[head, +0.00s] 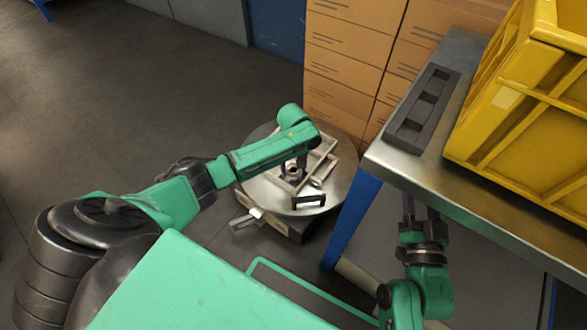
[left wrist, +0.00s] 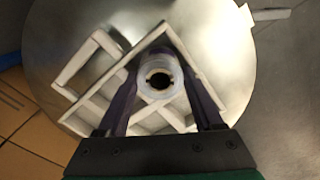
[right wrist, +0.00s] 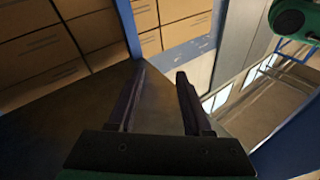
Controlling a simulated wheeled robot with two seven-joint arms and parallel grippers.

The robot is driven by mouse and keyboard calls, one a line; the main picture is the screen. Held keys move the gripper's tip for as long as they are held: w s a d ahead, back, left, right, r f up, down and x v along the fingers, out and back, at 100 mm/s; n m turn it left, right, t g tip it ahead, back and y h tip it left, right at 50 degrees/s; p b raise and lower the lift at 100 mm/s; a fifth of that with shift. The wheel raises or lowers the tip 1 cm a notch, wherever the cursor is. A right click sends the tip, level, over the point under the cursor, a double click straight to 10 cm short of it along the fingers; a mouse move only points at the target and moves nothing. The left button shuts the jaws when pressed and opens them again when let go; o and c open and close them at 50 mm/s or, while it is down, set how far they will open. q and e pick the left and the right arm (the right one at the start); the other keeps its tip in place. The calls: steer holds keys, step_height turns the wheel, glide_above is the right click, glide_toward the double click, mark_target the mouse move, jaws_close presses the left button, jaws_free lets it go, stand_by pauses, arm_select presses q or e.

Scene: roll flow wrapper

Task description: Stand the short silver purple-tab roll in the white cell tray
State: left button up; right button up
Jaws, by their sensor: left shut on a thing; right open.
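My left gripper (head: 293,172) is over the round metal table, pointing down, with its fingers closed on a short silver roll (head: 292,170). In the left wrist view the roll (left wrist: 160,73) is seen end-on, a pale ring with a dark hole, between the two fingers (left wrist: 160,85). Whether the roll touches the tray floor cannot be told. My right gripper (right wrist: 160,75) is open and empty, low beside the steel bench.
The round metal table (head: 258,192) carries a small dark-framed piece (head: 308,201) near its front edge. The steel bench (head: 400,171) at right holds a dark slotted rack (head: 402,132) and a yellow crate (head: 520,115). Cardboard boxes (head: 345,60) stand behind. Floor at left is clear.

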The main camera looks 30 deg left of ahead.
arm_select(q)
steer(key=o, duration=1.5)
steer(key=shift+f, duration=0.1)
